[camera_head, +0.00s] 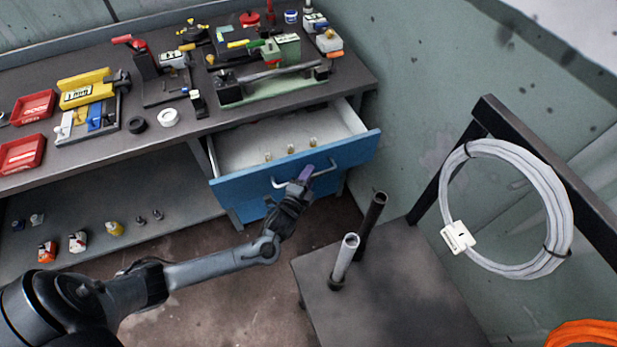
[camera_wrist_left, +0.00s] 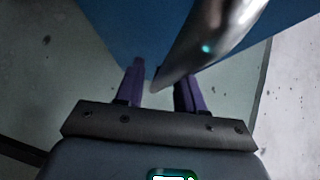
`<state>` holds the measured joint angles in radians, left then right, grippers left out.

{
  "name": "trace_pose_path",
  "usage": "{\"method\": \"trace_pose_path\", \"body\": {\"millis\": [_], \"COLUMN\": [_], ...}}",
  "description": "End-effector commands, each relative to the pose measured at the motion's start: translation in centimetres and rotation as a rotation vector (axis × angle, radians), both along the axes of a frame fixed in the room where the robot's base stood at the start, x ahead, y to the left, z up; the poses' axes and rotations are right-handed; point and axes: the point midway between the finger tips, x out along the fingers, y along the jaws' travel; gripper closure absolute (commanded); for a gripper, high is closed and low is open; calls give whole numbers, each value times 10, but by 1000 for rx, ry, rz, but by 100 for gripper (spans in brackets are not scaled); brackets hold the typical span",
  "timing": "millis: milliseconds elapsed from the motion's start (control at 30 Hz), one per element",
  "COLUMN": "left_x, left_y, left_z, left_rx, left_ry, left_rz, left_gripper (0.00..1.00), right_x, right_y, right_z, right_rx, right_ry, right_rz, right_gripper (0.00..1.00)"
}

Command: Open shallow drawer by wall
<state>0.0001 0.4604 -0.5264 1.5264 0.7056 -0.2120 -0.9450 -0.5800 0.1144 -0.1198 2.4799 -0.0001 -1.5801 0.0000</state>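The shallow blue drawer (camera_head: 348,155) under the right end of the workbench, by the wall, stands pulled out; its pale inside shows. A silver bar handle (camera_head: 325,170) runs across its front. My left gripper (camera_head: 305,174), with purple fingers, is at the middle of this handle. In the left wrist view, the handle (camera_wrist_left: 205,45) passes across my left gripper (camera_wrist_left: 160,88) and partly hides the right finger. The fingers stand apart, with a gap showing beside the left one; firm contact with the handle cannot be made out. My right gripper is out of view.
Several small fittings (camera_head: 291,149) are in the drawer near its front. The workbench (camera_head: 65,180) carries red trays (camera_head: 34,106) and tools. A dark low table with two upright tubes (camera_head: 344,258) stands right of my arm. A cable coil (camera_head: 562,220) hangs at right.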

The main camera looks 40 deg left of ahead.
Motion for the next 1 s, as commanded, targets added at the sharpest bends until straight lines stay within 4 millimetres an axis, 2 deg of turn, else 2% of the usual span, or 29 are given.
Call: {"method": "trace_pose_path", "body": {"millis": [167,400,433,767,1000], "left_x": [0,0,0,-2,-20], "left_y": [0,0,0,-4,-38], "left_z": [0,0,0,1,4], "left_rx": [0,0,0,-1,-6], "left_ry": [0,0,0,1,2], "left_rz": [0,0,0,-1,-2], "left_gripper": [62,99,100,100,100], "right_x": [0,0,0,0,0], "right_y": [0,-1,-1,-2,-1], "right_z": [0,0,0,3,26], "right_rx": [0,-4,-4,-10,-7], "right_ry": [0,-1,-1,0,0], "right_rz": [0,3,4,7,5], "right_gripper": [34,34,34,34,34]}}
